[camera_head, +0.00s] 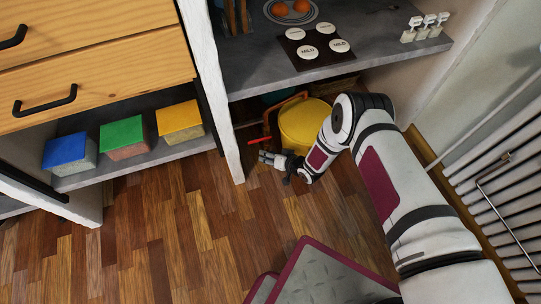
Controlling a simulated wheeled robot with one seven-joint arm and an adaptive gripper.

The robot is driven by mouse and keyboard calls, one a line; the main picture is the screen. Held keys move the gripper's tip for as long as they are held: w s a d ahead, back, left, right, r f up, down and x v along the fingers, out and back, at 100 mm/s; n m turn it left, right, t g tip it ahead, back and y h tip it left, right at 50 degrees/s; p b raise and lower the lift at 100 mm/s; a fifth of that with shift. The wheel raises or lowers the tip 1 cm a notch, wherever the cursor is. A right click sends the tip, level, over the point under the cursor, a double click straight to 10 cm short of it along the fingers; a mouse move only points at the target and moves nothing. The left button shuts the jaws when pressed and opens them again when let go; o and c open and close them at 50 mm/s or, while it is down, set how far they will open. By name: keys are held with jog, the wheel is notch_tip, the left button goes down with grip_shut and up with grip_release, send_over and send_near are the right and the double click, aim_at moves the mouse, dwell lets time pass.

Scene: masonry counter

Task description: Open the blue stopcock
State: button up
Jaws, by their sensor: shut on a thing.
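My gripper (268,159) is low under the counter, beside its left white wall and just above the wooden floor. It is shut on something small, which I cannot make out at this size. A thin red lever (260,140) shows just above the gripper's fingers. I cannot see a clearly blue stopcock in this view. It may be hidden by the gripper or in the shadow under the counter.
A yellow round container (306,122) stands under the counter, right of my gripper. The counter top (262,74) holds a dark board with white labelled discs (316,44). Blue, green and yellow-lidded boxes (123,137) sit on a left shelf. A white radiator (500,190) is at right.

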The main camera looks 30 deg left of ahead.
jog(key=shift+s+a+n+t+h+p, duration=0.1)
jog(key=shift+s+n+t+h+p, duration=0.1)
jog(key=shift+n+t+h+p, duration=0.55)
jog(key=shift+w+n+t+h, duration=0.1)
jog(key=shift+n+t+h, duration=0.35)
jog(key=shift+t+h, duration=0.4)
jog(key=o, duration=1.2)
jog(key=v, duration=1.2)
